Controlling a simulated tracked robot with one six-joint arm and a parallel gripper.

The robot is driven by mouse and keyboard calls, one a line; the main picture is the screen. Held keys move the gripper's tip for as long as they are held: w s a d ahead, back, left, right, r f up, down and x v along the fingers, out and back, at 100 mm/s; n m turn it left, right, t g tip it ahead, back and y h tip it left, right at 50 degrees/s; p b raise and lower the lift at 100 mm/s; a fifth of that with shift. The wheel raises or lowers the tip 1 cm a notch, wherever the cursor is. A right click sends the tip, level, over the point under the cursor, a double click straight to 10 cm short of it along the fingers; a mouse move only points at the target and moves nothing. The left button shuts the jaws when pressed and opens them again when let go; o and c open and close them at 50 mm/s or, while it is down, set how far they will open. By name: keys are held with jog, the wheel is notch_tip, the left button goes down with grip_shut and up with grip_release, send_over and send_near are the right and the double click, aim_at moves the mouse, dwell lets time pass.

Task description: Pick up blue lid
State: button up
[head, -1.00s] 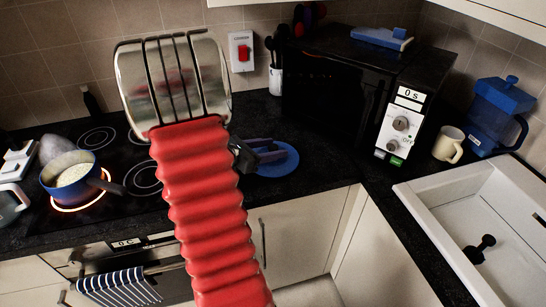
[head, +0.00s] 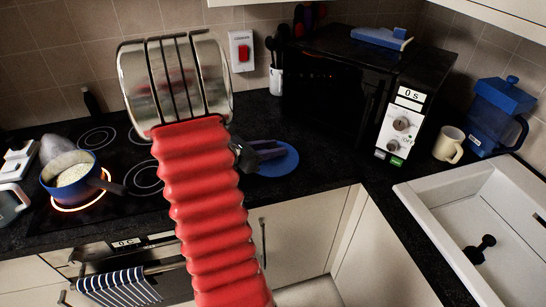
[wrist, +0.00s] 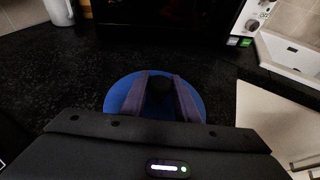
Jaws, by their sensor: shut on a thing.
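The blue lid (head: 284,165) is a flat round disc on the black worktop, right of the hob and in front of the microwave. In the wrist view the blue lid (wrist: 116,96) lies under my gripper, with its black knob between the two fingers. My gripper (head: 270,152) is partly hidden behind my red arm in the head view. In the wrist view my gripper (wrist: 160,86) is shut on the knob of the lid. Whether the lid touches the worktop is hard to tell.
A blue pot (head: 78,176) with pale contents sits on a glowing ring at the left. A black microwave (head: 335,85) stands behind the lid. A cream mug (head: 448,145), a blue jug (head: 494,115) and a white sink (head: 440,205) are at the right. Worktop around the lid is clear.

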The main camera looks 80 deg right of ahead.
aim_at(273, 146)
jog(key=c, duration=0.4)
notch_tip(273, 146, up, 10)
jog(key=shift+r, duration=0.1)
dwell(0.6)
dwell(0.4)
